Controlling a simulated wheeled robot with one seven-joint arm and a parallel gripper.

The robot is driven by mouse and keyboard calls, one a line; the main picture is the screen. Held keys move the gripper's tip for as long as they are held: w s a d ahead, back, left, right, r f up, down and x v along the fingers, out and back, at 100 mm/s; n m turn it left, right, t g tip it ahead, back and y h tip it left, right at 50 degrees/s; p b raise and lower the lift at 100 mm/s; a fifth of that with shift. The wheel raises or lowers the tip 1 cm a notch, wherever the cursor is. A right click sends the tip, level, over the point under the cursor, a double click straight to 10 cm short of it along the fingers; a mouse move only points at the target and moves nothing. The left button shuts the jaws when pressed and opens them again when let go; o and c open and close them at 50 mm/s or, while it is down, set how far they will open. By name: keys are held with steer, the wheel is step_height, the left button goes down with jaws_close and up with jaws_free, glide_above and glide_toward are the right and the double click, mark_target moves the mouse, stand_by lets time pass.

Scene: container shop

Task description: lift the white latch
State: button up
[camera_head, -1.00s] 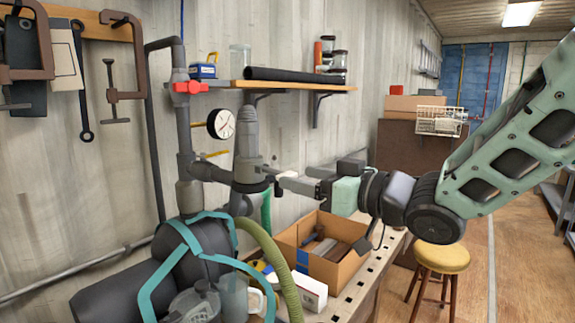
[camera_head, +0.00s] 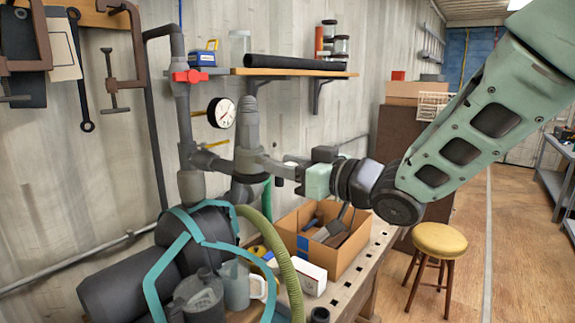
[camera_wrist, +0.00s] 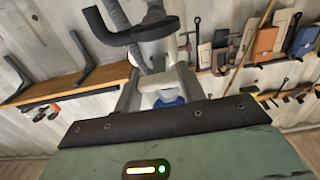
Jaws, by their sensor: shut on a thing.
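The upright grey pipe fitting (camera_head: 247,128) stands at the middle of the pipework in the head view. My gripper (camera_head: 267,165) reaches it from the right, with its fingers at the fitting's lower part. In the wrist view a pale, whitish part, which looks like the white latch (camera_wrist: 164,82), lies between the two fingers of my gripper (camera_wrist: 160,90). My gripper is shut on it. The whitish body of the fitting (camera_wrist: 157,52) rises just beyond. In the head view the latch is hidden by the fingers and cannot be made out.
A pressure gauge (camera_head: 221,112) and a red valve handle (camera_head: 190,76) sit close on the left. A wall shelf (camera_head: 290,72) is above. Below are a cardboard box (camera_head: 345,262), a green hose (camera_head: 283,262) and a black tank (camera_head: 112,292). A yellow stool (camera_head: 440,240) stands right.

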steer(key=shift+r+h+p, duration=0.3)
steer(key=shift+r+p, duration=0.3)
steer(key=shift+p, duration=0.45)
steer(key=shift+r+g+h+p, duration=0.2)
steer(key=shift+g+h+p, duration=0.25)
steer(key=shift+p, duration=0.6)
steer(key=shift+f+g+h+p, duration=0.1)
steer(key=shift+g+h+p, duration=0.15)
steer(key=shift+p, duration=0.15)
steer(key=shift+f, duration=0.1)
steer(key=o, duration=1)
